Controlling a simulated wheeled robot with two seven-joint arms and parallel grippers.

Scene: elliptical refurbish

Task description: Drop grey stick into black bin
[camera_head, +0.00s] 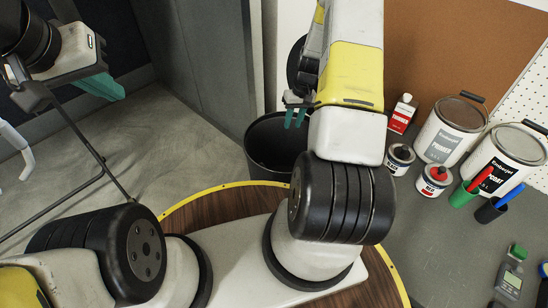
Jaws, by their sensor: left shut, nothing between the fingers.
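The black bin (262,150) stands on the floor beyond the round wooden platform, partly hidden behind my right arm. My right gripper (295,117) is over the bin's opening, pointing down. Its two teal fingers show a small gap, with nothing visible between them. My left gripper (104,88) is at the upper left, well away from the bin, with its teal fingers shut and empty. I cannot see the grey stick; the bin's inside is dark and partly covered.
A grey partition (205,65) rises left of the bin. Concrete floor at left is largely clear.

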